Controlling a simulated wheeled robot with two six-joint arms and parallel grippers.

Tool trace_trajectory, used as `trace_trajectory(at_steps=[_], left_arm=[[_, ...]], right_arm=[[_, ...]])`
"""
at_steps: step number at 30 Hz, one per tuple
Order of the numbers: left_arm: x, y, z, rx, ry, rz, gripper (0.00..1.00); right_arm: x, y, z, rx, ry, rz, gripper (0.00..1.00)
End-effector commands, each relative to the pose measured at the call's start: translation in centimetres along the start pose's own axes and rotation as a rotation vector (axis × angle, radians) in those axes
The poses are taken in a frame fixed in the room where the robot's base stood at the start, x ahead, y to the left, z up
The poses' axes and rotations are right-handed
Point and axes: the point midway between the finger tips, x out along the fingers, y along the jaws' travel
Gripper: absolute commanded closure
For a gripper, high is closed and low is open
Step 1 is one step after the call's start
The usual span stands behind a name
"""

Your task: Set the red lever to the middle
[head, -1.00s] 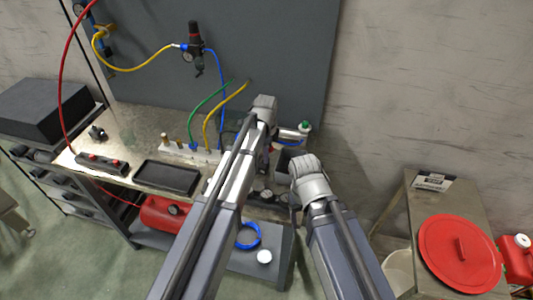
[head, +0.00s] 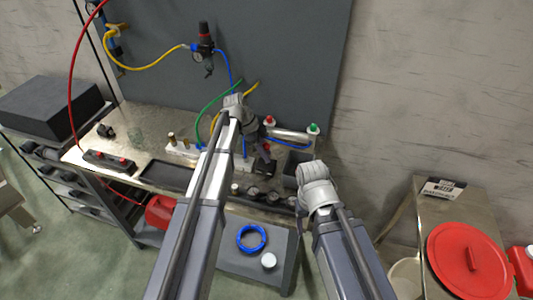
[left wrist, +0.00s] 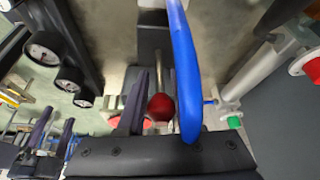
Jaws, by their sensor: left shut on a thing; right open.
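The red lever shows in the left wrist view as a round red knob (left wrist: 161,108) on a thin metal rod that meets a grey block. My left gripper (left wrist: 160,85) has its fingers on either side of the knob and is shut on it; the far finger is largely hidden behind a blue hose.
The blue hose (left wrist: 184,60) arcs close over my left gripper. A metal cylinder (head: 288,135) with red and green ends lies behind it. Several gauges (head: 253,193) line the front edge. A black tray (head: 168,176) lies to the left.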

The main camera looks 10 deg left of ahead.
Motion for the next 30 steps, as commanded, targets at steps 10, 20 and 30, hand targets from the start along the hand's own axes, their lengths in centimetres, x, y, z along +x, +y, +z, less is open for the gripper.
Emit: trace_trajectory(at_steps=[10, 20, 30], left_arm=[[0.0, 0.0, 0.0, 0.000, -0.001, 0.000, 0.40], [-0.7, 0.0, -0.1, 0.000, -0.001, 0.000, 0.40], [-4.8, 0.0, -0.3, -0.002, -0.001, -0.001, 0.40]], right_arm=[[0.0, 0.0, 0.0, 0.000, 0.000, 0.000, 0.34], [-0.7, 0.1, 0.0, 0.000, 0.000, 0.000, 0.34], [-4.4, 0.4, 0.3, -0.001, 0.000, 0.000, 0.34]])
